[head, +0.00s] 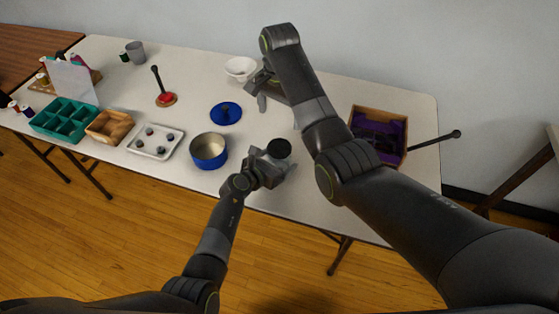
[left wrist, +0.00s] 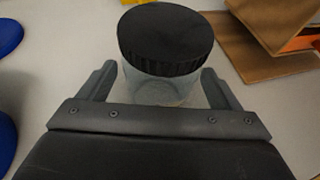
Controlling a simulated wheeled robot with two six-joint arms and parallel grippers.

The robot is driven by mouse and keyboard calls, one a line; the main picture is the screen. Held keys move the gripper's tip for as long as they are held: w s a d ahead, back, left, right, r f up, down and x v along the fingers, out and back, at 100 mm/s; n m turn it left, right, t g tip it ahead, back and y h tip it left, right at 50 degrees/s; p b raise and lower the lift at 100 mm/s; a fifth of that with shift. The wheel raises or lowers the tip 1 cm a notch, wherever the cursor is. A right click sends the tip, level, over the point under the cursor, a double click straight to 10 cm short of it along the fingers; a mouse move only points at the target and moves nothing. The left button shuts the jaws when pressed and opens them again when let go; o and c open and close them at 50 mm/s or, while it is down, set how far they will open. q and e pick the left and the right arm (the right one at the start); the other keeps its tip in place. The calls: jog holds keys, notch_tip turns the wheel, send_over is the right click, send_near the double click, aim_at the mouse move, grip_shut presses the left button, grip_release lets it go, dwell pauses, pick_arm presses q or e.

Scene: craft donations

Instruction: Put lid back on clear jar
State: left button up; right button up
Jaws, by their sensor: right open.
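The clear jar (left wrist: 160,92) stands upright on the table, with its black ribbed lid (left wrist: 165,38) seated on top and looking about level. In the head view the lid (head: 279,148) shows as a dark disc, and the jar is mostly hidden by my left gripper (head: 273,165). My right gripper (head: 261,90) is open and empty, behind and apart from the jar, near a white bowl.
A blue pot (head: 209,150) stands left of the jar, with a blue lid (head: 226,113) behind it. The white bowl (head: 240,68) is at the back. A wooden box with purple lining (head: 378,132) is at right, partly behind my right arm.

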pick_arm(q)
jog(key=shift+s+a+r, duration=0.2)
jog(key=shift+s, duration=0.1)
jog(key=p+v, duration=0.1)
jog(key=v, duration=1.5)
jog(key=shift+s+a+r+p, duration=0.15)
jog(key=shift+a+r+p, duration=0.05)
jog(key=shift+p, duration=0.1)
